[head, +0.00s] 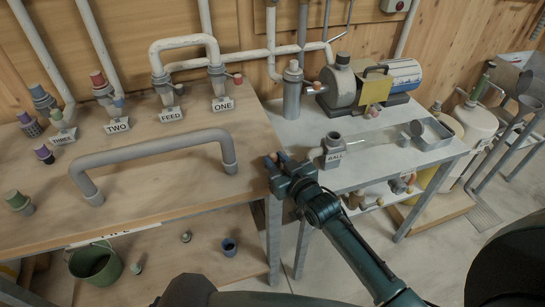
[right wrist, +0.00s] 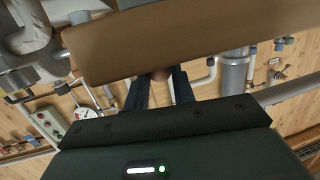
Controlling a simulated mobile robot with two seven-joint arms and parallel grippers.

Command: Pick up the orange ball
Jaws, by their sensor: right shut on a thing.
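My right gripper (head: 285,163) reaches in from the lower right in the head view. It is at the gap between the wooden bench and the metal table. In the right wrist view its two dark fingers (right wrist: 160,88) are closed on a small rounded brownish-orange thing, the orange ball (right wrist: 161,74). The ball is partly hidden behind a brown wooden slab, and I cannot make it out in the head view. My left gripper is not in view.
The wooden bench (head: 150,199) carries a grey pipe handle (head: 150,152) and several capped fittings. A green bucket (head: 97,264) is on the lower shelf.

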